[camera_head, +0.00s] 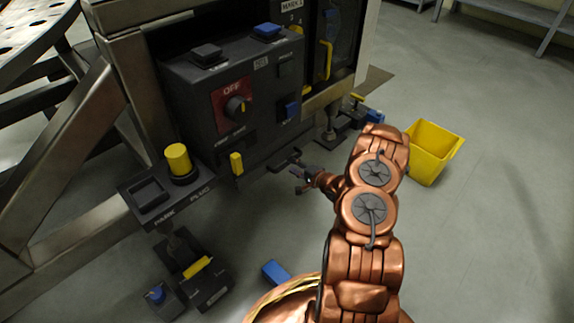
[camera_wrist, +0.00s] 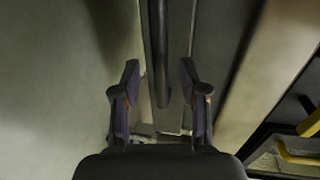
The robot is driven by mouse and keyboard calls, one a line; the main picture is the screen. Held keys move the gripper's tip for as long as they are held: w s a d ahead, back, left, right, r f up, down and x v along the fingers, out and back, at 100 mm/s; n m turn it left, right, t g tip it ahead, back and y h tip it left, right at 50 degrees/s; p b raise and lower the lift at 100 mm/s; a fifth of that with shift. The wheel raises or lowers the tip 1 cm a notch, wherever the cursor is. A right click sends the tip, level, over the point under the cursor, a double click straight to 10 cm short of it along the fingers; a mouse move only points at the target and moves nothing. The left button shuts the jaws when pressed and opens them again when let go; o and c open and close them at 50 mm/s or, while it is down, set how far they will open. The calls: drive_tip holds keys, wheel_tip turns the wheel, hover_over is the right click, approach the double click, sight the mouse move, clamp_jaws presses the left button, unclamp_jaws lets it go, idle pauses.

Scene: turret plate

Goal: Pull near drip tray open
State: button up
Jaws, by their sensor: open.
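My copper arm reaches up the head view to my gripper (camera_head: 302,178), which sits beside a dark bar handle (camera_head: 284,160) low on the front of the dark control cabinet (camera_head: 190,105). I take this handle to be the near drip tray's; the tray body is hard to make out. In the wrist view my gripper (camera_wrist: 159,70) is open, with one finger on each side of the dark handle bar (camera_wrist: 160,40). The bar's end lies between the fingers. I cannot tell whether either finger touches it.
A red OFF switch plate (camera_head: 232,103) is on the cabinet. A yellow plug (camera_head: 178,158) stands on a shelf at left. A yellow bin (camera_head: 432,152) stands on the floor at right. A blue block (camera_head: 276,272) lies near my base.

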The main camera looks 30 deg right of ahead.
sight(288, 163)
drive_tip(key=shift+b+x, duration=0.55)
drive_tip(key=shift+x, duration=1.3)
drive_tip(key=shift+a, duration=0.1)
clamp_jaws()
